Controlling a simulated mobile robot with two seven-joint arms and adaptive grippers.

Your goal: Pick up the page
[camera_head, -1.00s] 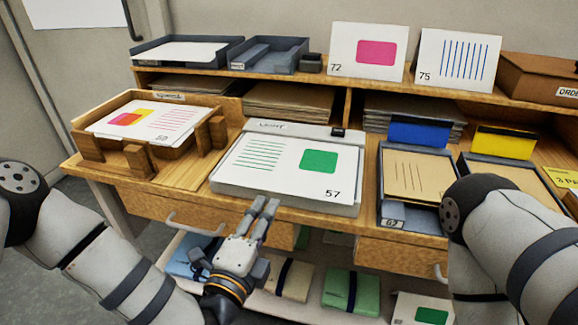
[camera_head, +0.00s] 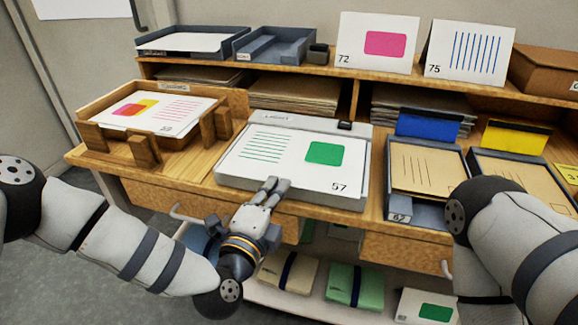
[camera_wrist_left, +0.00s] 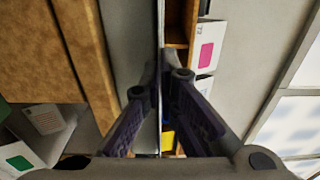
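The page marked 57 (camera_head: 282,173), white with green lines and a green square, lies flat on the grey light box (camera_head: 290,197) in the middle of the desk. My left gripper (camera_head: 273,186) is at the front edge of this page. Its two fingers show a narrow gap. In the left wrist view, the fingers of my left gripper (camera_wrist_left: 161,68) stand on either side of a thin pale edge; whether they touch it is unclear. My right arm shows at the right, but its gripper is out of view.
A wooden tray (camera_head: 110,104) with a colourful page stands left of the light box. Grey trays (camera_head: 402,210) with brown sheets are on the right. Cards 72 (camera_head: 372,62) and 75 (camera_head: 440,69) stand on the upper shelf. Folded bundles (camera_head: 352,284) lie on the lower shelf.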

